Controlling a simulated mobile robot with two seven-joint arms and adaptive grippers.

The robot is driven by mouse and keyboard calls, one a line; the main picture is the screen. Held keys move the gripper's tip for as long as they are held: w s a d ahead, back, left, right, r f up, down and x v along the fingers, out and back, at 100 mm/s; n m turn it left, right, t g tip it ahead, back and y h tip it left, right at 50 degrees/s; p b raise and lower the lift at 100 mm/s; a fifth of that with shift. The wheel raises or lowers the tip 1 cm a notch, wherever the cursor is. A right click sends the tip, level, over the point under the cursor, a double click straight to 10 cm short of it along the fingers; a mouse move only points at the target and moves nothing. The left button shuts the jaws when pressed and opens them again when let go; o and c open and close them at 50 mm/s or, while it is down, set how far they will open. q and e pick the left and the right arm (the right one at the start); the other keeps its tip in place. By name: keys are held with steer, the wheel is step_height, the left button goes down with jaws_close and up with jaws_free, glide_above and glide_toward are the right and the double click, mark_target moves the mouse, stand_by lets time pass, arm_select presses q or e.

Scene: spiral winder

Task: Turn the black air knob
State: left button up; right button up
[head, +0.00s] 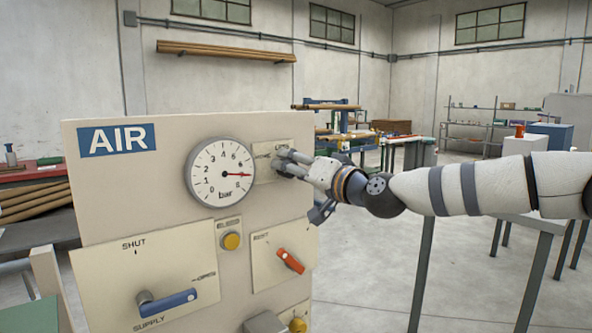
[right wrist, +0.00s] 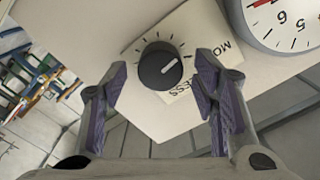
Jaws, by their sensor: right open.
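The black air knob (right wrist: 160,65) shows in the right wrist view, round with a white pointer line and tick marks around it, on a cream plate. My right gripper (right wrist: 162,76) is open, with one finger on each side of the knob in that view. I cannot tell whether the fingers touch it. In the head view my right gripper (head: 283,162) is in front of the plate (head: 262,158) to the right of the gauge and hides the knob. My left gripper is not in view.
The beige AIR panel (head: 85,185) carries a round bar gauge (head: 220,172) with its red needle pointing right. Below are a blue supply lever (head: 168,302), a yellow button (head: 231,241) and a red handle (head: 290,261). Workbenches stand behind; open floor lies right of the panel.

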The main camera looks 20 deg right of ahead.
steer(key=v, duration=1.2)
steer(key=s+a+f+g+h, duration=0.1)
steer(key=s+a+f+g, duration=0.3)
steer(key=f, duration=0.7)
steer(key=s+a+f+n+g, duration=0.1)
steer(key=s+f+g, duration=0.3)
steer(key=f, duration=0.8)
steer(key=s+a+f+g+h, duration=0.1)
steer(key=s+a+f+g, duration=0.15)
steer(key=s+f, duration=0.6)
steer(key=s+f+g+h, duration=0.1)
steer(key=s+f+g, duration=0.3)
steer(key=s+f, duration=0.85)
steer(key=s+d+f+n+g+h, duration=0.1)
steer(key=s+d+f+g, duration=0.1)
steer(key=s, duration=0.8)
steer(key=s+d+f+n+g+h, duration=0.1)
steer(key=s+d+f+g+h, duration=0.1)
steer(key=s, duration=0.8)
steer(key=shift+d+g+p, duration=0.4)
steer(key=shift+d+g, duration=0.05)
steer(key=shift+d, duration=0.5)
